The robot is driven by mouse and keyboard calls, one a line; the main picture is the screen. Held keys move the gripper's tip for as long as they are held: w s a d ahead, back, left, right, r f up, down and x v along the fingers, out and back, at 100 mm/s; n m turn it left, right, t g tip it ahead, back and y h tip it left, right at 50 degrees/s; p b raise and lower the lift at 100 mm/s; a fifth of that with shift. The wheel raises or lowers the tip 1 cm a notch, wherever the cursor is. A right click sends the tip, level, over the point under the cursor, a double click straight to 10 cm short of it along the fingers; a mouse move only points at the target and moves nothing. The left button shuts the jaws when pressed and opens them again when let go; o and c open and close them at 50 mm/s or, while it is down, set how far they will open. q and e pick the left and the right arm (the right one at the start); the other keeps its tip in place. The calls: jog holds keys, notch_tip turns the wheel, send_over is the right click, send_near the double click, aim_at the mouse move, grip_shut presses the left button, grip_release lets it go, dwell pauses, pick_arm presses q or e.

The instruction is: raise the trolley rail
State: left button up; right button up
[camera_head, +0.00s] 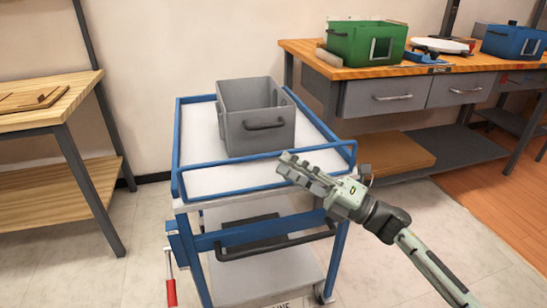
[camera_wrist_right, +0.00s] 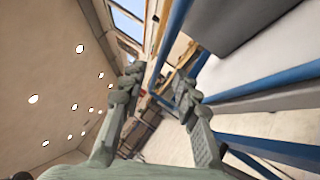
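The trolley has a blue frame, and its blue rail (camera_head: 225,168) runs along the near side of the white top shelf (camera_head: 215,184). My right gripper (camera_head: 287,168) is over the right part of that near rail in the head view. In the right wrist view its two fingers (camera_wrist_right: 157,84) are spread apart with nothing gripped. A blue bar (camera_wrist_right: 172,38) shows in line with the gap between the fingertips, and more blue bars (camera_wrist_right: 265,100) lie to the right. I cannot tell whether a finger touches the rail. My left gripper is not in view.
A grey bin (camera_head: 237,128) stands on the trolley top. A red-handled lever (camera_head: 171,292) hangs at the trolley's left. A workbench (camera_head: 345,72) with green (camera_head: 350,43) and blue (camera_head: 497,41) bins is at the back right; a wooden table (camera_head: 45,119) is at left.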

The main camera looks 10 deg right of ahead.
jog(key=v, duration=0.6)
jog(key=shift+s+d, duration=0.15)
